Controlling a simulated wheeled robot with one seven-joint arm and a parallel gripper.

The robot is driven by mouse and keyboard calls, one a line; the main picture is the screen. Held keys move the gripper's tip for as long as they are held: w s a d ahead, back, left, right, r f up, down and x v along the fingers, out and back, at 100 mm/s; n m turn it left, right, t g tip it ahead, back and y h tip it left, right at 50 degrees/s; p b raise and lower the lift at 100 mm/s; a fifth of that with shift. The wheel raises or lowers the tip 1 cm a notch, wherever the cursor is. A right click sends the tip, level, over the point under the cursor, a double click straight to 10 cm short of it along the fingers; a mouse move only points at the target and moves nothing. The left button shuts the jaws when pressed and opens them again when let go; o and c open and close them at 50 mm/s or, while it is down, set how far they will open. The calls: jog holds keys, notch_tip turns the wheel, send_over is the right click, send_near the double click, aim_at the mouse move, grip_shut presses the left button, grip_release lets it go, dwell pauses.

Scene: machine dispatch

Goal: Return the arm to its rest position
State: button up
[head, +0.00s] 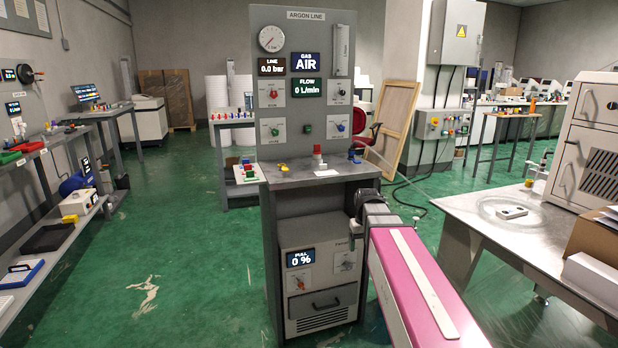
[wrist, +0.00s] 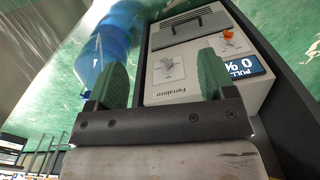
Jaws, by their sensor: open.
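My arm, with a pink link, reaches forward from the lower right in the head view and ends at the right side of the argon line stand (head: 304,100). My gripper (wrist: 163,78) shows in the wrist view with its two green fingers spread apart and nothing between them. In the head view its fingers cannot be made out. Beyond the fingers in the wrist view is the front of a grey pump unit (wrist: 185,88), with a "PULL 0 %" display, an orange knob and a drawer handle. That unit also shows low in the stand in the head view (head: 318,275).
The stand's worktop (head: 300,178) holds a red-topped button and small valves. A metal table (head: 490,215) stands close on the right, with a grey cabinet (head: 590,140). Shelves (head: 40,235) line the left. Green floor (head: 190,250) is clear left of the stand.

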jog(key=s+f+m, duration=0.1)
jog(key=s+f, duration=1.1)
jog(key=f, duration=0.3)
jog(key=shift+s+m, duration=0.3)
jog(key=shift+s, duration=0.05)
